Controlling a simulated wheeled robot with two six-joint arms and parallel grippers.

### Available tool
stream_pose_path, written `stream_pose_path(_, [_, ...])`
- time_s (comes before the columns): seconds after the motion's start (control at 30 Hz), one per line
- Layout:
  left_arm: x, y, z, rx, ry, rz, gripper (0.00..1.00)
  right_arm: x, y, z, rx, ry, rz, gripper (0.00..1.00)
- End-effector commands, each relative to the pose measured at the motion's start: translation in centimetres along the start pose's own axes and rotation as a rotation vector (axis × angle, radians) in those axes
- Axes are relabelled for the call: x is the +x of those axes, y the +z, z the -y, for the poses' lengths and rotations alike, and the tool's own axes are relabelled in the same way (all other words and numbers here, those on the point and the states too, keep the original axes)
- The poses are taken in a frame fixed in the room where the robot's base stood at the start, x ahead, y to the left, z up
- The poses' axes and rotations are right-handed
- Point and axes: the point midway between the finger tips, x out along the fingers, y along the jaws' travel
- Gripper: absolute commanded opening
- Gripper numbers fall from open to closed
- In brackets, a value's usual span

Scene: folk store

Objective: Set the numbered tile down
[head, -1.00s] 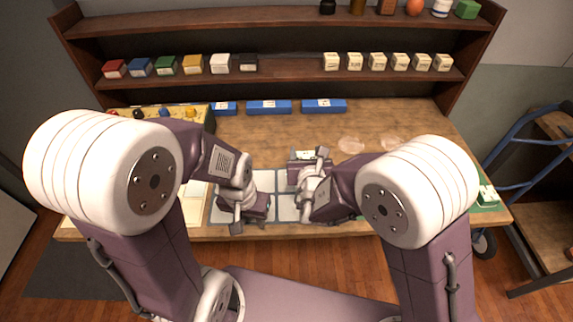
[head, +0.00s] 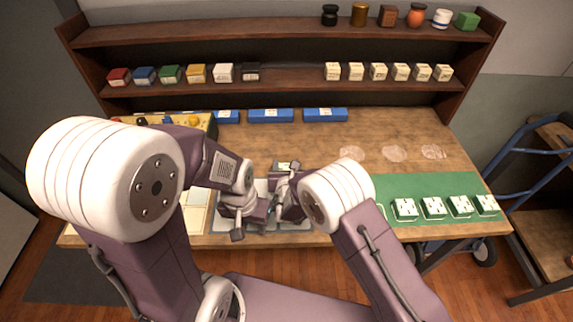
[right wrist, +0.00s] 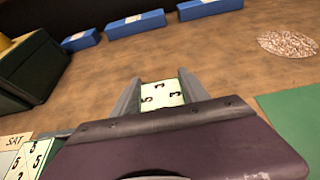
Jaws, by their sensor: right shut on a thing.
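My right gripper (head: 284,168) is shut on a numbered tile, a pale tile with dark digits. In the right wrist view the numbered tile (right wrist: 161,95) sits between the two fingers, with bare wood around it; I cannot tell if it touches the table. My left gripper (head: 238,233) is lower and to the left, over the grey tray (head: 300,227); its fingers are too small to judge. Both arms hide much of the tray. Another numbered tile (right wrist: 32,160) shows at the lower left of the right wrist view.
Several white numbered tiles (head: 433,208) lie on a green mat (head: 405,184) at the right. Blue boxes (head: 270,116) stand along the back, below a shelf (head: 290,78) with cubes and jars. A yellow-topped box (head: 209,124) is at left. The table's middle is clear.

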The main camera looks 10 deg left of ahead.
Motion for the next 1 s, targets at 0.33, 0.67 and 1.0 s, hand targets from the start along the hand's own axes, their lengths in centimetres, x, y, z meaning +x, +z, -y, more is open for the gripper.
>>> stream_pose_path(0.33, [0.4, 0.0, 0.0, 0.000, 0.000, 0.000, 0.36, 0.1, -0.2, 0.0, 0.000, 0.000, 0.000, 0.74])
stream_pose_path(0.67, [-0.3, 0.0, 0.0, 0.000, 0.000, 0.000, 0.36, -0.1, 0.3, 0.0, 0.000, 0.000, 0.000, 0.74])
stream_pose_path(1.0, [0.4, 0.1, 0.0, 0.000, 0.000, 0.000, 0.36, -7.1, 0.0, -0.1, -0.001, 0.003, 0.000, 0.74])
